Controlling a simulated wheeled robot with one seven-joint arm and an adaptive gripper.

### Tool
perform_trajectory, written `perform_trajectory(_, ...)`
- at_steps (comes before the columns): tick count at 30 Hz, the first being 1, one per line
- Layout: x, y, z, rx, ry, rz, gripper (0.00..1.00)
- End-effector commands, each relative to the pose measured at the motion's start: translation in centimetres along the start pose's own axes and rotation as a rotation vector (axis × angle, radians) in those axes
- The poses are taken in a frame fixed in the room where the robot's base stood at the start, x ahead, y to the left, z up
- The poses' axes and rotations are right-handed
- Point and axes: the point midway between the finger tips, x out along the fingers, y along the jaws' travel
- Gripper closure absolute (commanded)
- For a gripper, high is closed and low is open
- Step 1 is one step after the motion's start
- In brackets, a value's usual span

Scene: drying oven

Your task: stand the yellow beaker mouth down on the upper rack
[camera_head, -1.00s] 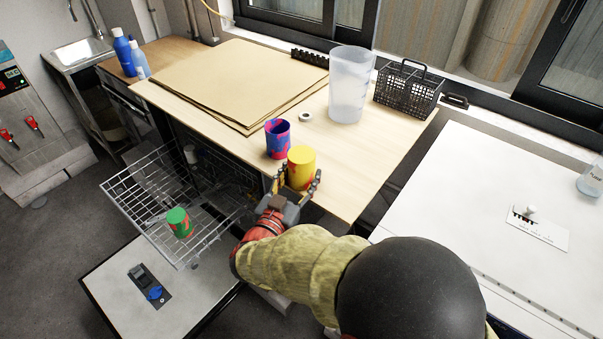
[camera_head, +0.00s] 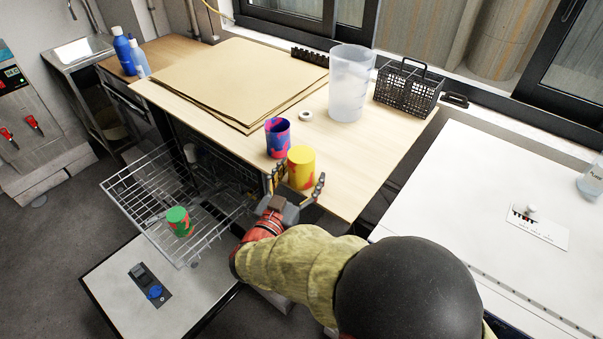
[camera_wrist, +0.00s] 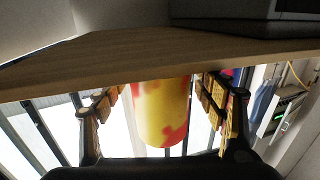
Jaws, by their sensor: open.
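The yellow beaker (camera_head: 301,165) with red patches stands upright near the front edge of the wooden counter. Its upper end looks closed and plain yellow, so its mouth seems to face down. It also shows in the wrist view (camera_wrist: 162,112), between the fingers. My gripper (camera_head: 297,184) is open at the counter's front edge, with one finger on either side of the beaker's near side. In the wrist view gaps show between the fingers (camera_wrist: 165,105) and the beaker. The wire rack (camera_head: 150,188) extends from the oven below the counter, left of my gripper.
A green and red beaker (camera_head: 179,221) stands on the rack's front part. A purple, red and blue beaker (camera_head: 278,138), mouth up, is close behind-left of the yellow one. A clear jug (camera_head: 349,85) and black basket (camera_head: 407,90) stand farther back. The open oven door (camera_head: 120,290) lies below.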

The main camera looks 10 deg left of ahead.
Motion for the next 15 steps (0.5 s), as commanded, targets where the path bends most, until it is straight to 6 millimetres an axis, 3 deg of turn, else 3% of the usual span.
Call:
perform_trajectory(5, -2.4, -0.2, 0.0, 0.000, 0.000, -0.005, 0.29)
perform_trajectory(15, -9.1, -0.1, 0.0, 0.000, 0.000, -0.005, 0.29)
